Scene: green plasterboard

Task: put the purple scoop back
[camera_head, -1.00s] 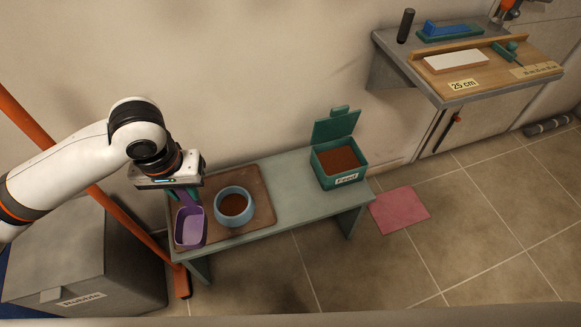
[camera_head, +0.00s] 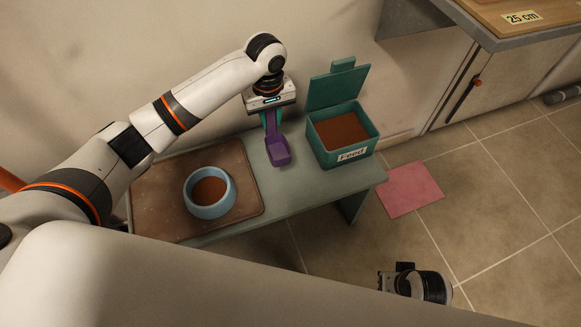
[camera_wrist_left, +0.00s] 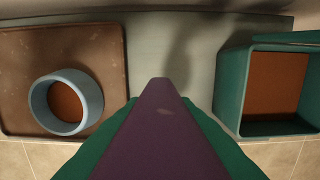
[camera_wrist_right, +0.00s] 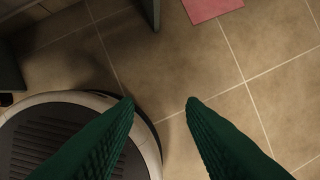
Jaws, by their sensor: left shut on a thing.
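The purple scoop (camera_head: 277,148) is held by my left gripper (camera_head: 270,116) above the bench, between the blue bowl and the feed box. Its handle (camera_wrist_left: 160,135) fills the middle of the left wrist view, between the green fingers. The teal feed box (camera_head: 343,150) stands open at the bench's right end with brown feed inside; it also shows in the left wrist view (camera_wrist_left: 228,95). The scoop is left of the box and outside it. My right gripper (camera_wrist_right: 160,102) is open and empty over the floor. Its fingers are not clear in the head view.
A blue bowl (camera_head: 226,200) with brown feed stands on a brown mat (camera_head: 160,205) on the grey-green bench (camera_head: 300,190). A pink floor mat (camera_head: 411,189) lies right of the bench. A workbench (camera_head: 495,35) stands at the upper right.

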